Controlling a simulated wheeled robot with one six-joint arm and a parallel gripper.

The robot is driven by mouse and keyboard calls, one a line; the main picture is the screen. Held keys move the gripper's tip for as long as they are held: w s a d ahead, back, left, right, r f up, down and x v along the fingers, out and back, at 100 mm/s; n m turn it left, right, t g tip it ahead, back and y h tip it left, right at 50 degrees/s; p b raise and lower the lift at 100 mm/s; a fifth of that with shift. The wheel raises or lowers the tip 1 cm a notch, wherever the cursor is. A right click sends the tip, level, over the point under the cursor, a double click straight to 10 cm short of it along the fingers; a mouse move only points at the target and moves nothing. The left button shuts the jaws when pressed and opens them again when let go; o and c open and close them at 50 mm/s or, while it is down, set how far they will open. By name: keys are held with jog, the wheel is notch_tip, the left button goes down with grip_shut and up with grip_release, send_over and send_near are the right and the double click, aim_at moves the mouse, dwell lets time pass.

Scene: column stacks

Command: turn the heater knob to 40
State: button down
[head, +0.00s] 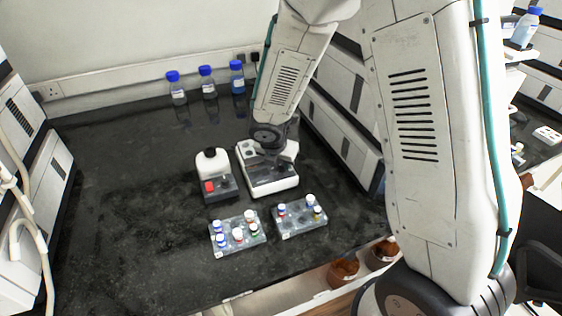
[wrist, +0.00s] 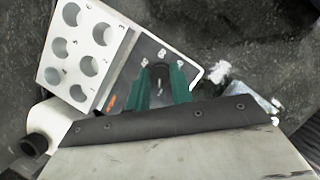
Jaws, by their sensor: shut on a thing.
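The heater (head: 275,183) is a white box on the dark bench, partly covered by my arm in the head view. In the wrist view its pale block (wrist: 83,48) with several round holes lies at upper left, beside a grey control panel (wrist: 140,57) with small white markings. The dark heater knob (wrist: 160,76) shows between the green fingers of my gripper (wrist: 162,83), which is shut on it. The panel's numbers are too blurred to read surely, and I cannot tell where the knob points. My fingertips are hidden in the head view.
A white device (head: 212,166) with a red switch and black top stands close left of the heater. Two vial racks, one left (head: 237,233) and one right (head: 300,217), sit in front. Several blue-capped bottles (head: 207,84) stand at the back wall. The bench's left side is clear.

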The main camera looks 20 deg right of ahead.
jog(key=shift+m, duration=0.3)
jog(key=m+g, duration=0.1)
jog(key=m, duration=0.1)
jog(key=m+g+h, duration=0.1)
jog(key=m, duration=0.2)
jog(key=shift+w+a, duration=0.1)
jog(key=shift+w, duration=0.05)
jog(key=m+g, duration=0.1)
jog(key=m, duration=0.2)
jog(key=m+g, duration=0.1)
jog(key=m, duration=0.2)
jog(key=shift+w, duration=0.15)
jog(key=m+g, duration=0.1)
jog(key=m, duration=0.2)
jog(key=m+g+y, duration=0.1)
jog(key=m, duration=0.2)
jog(key=shift+w, duration=0.15)
jog(key=m, duration=0.2)
jog(key=m+g+y, duration=0.1)
jog(key=m, duration=0.1)
jog(key=m+y, duration=0.1)
jog(key=m, duration=0.1)
jog(key=shift+w+d, duration=0.1)
jog(key=shift+d, duration=0.15)
jog(key=c, duration=1.2)
grip_release()
jog(key=shift+c, duration=0.2)
